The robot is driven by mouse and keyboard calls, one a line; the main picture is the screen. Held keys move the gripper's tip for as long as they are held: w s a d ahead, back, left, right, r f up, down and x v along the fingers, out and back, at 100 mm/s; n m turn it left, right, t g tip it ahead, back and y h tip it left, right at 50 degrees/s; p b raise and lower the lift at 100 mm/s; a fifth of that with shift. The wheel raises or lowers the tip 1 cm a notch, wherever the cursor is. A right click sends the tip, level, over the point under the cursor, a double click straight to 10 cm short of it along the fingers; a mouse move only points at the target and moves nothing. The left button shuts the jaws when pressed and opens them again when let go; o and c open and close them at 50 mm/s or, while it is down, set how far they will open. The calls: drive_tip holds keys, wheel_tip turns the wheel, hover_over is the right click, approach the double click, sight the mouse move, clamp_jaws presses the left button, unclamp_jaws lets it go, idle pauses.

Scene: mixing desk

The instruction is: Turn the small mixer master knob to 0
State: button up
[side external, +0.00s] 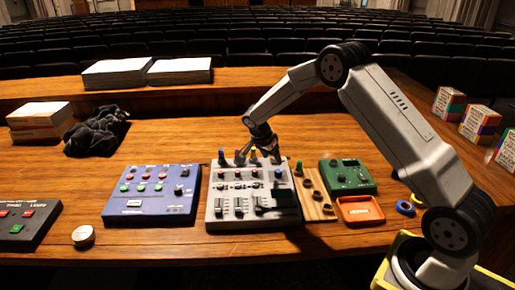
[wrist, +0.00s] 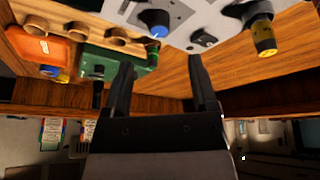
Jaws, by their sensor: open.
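The small grey mixer (side external: 238,222) sits mid-desk in the side view, with faders at the front and knobs behind. I cannot tell which knob is the master. My gripper (side external: 258,157) is over the mixer's back edge, fingers apart and empty. Its two dark fingers (wrist: 162,68) also show in the wrist view, with no knob between them.
A blue box (side external: 150,198) lies left of the mixer. A wooden strip with knobs (side external: 318,200), a green box (side external: 347,177) and an orange tray (side external: 360,210) are right. A dark cloth (side external: 97,132) and paper stacks (side external: 180,70) lie behind. Bare desk separates the boxes.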

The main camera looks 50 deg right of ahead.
sight(277, 171)
drive_tip(key=shift+x, duration=3.9)
clamp_jaws()
